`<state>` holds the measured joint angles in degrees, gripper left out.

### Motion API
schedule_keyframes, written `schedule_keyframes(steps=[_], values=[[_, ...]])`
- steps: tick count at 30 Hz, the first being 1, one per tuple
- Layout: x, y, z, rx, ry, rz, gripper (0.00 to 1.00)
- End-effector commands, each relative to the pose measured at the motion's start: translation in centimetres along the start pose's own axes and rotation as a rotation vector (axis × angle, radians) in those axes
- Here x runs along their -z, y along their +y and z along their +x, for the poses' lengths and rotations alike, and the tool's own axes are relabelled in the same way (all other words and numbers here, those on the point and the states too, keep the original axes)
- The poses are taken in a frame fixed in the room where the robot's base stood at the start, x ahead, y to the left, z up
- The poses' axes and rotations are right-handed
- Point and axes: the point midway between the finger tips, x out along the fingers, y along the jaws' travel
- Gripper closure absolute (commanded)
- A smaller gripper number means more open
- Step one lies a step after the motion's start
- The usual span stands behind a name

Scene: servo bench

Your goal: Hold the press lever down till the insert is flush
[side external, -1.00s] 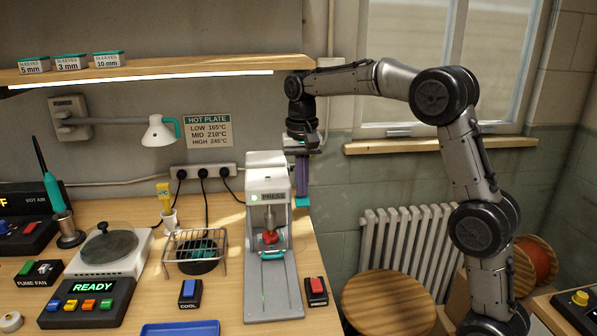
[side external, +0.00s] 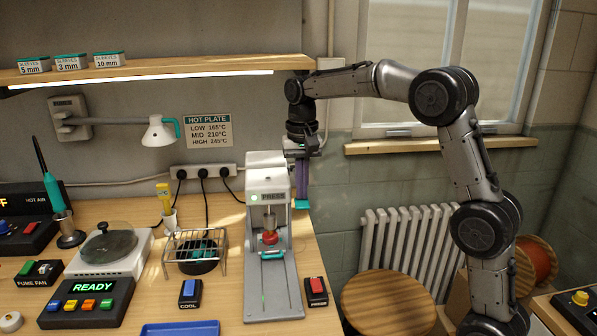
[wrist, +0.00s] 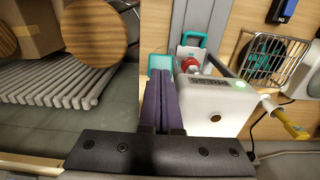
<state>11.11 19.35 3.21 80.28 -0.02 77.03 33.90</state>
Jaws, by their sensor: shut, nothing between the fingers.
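The press (side external: 266,172) stands at the right end of the bench, a white-headed machine with a lit green dot. Its ram is down at a red part (side external: 269,238) on the grey slide, above a teal handle (side external: 272,255). The red part (wrist: 191,66) and the white press head (wrist: 215,105) also show in the wrist view. My gripper (side external: 302,203) points down close beside the head's right side, its purple fingers shut together with teal tips (wrist: 160,62). Nothing shows between them. I cannot make out the lever clearly, nor tell whether the fingers touch it. The insert's seating is too small to judge.
A red button box (side external: 317,289) is right of the press and a blue COOL button (side external: 190,291) left of it. A wire rack (side external: 195,252) stands left of the press. The shelf end (side external: 300,66) is beside my wrist. Right of the bench is open floor space with a stool (side external: 388,303).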

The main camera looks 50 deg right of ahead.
Motion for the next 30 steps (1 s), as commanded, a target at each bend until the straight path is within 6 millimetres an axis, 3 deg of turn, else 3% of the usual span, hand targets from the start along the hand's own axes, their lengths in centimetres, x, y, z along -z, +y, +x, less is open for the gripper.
schedule_keyframes(steps=[16,30], values=[[-0.1,0.0,0.2,-0.003,-0.006,0.0,1.0],[0.0,0.0,-3.2,-0.001,-0.002,0.0,1.0]])
